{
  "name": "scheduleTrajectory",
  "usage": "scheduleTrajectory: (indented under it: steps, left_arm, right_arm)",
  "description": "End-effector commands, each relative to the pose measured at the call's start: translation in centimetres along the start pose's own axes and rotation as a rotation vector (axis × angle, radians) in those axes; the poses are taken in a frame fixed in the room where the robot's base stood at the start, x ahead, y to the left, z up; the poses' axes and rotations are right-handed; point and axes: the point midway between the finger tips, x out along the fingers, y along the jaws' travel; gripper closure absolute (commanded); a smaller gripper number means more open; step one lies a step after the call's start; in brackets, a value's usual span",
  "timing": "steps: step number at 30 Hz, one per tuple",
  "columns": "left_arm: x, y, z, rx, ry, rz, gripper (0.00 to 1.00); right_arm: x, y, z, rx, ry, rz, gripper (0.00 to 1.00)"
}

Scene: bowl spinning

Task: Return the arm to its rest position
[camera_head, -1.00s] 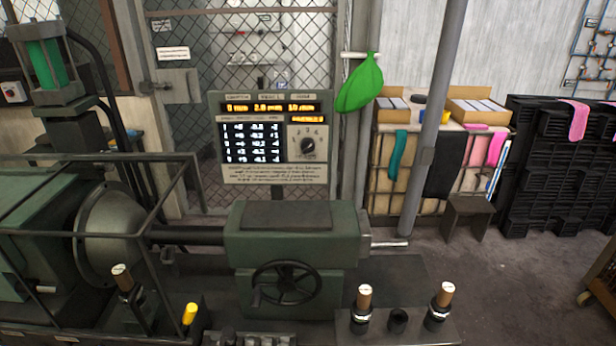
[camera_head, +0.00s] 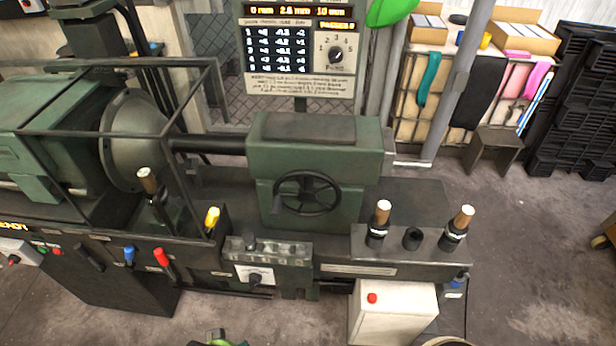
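Neither of my arms nor grippers can be made out in the head view. The green spinning lathe (camera_head: 315,150) stands across the middle, with a black handwheel (camera_head: 307,194) on its tailstock and a round grey faceplate (camera_head: 137,140) at left inside a bar cage. Two wooden-topped levers (camera_head: 381,212) (camera_head: 459,222) stand upright on a plate at right. No bowl is recognisable. A small green and black thing (camera_head: 222,340) is cut off at the bottom edge; I cannot tell what it is.
A display panel (camera_head: 299,50) stands behind the lathe. A white box with a red button (camera_head: 392,312) stands in front at right. A shelf with hanging cloths (camera_head: 470,85), a stool (camera_head: 492,150) and black crates (camera_head: 575,95) are behind.

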Motion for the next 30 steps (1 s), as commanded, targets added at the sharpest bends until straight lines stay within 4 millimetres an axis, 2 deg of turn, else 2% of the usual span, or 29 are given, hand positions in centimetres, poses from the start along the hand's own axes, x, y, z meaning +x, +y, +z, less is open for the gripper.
scheduleTrajectory:
  steps: [1, 6, 9, 13, 18, 21, 25, 30]
  left_arm:
    - [2.6, 0.1, 1.2, 0.002, -0.017, 0.002, 0.35]
    - [10.9, 0.5, 6.2, 0.01, -0.058, 0.006, 0.35]
    - [15.0, 0.7, 9.9, 0.015, -0.081, 0.009, 0.35]
    - [19.1, 0.9, 15.3, 0.022, -0.111, 0.012, 0.35]
    - [22.0, 1.0, 21.4, 0.03, -0.14, 0.015, 0.35]
    - [22.6, 1.0, 23.7, 0.034, -0.15, 0.016, 0.35]
    - [22.8, 0.9, 25.0, 0.036, -0.154, 0.016, 0.35]
    - [22.7, 0.9, 25.2, 0.036, -0.154, 0.016, 0.35]
  right_arm:
    - [0.7, 0.0, 0.3, 0.0, -0.003, 0.0, 0.6]
    - [2.0, -0.1, 0.7, 0.0, -0.009, 0.0, 0.6]
    - [2.7, -0.1, 0.8, 0.0, -0.009, 0.0, 0.6]
    - [3.6, -0.1, 0.8, 0.0, -0.009, 0.0, 0.6]
    - [4.5, -0.1, 0.9, 0.0, -0.008, 0.0, 0.6]
    - [4.8, -0.1, 0.9, 0.0, -0.008, 0.0, 0.6]
    - [4.9, -0.1, 0.9, 0.0, -0.007, 0.0, 0.6]
    - [4.9, -0.1, 0.8, 0.0, -0.006, 0.0, 0.6]
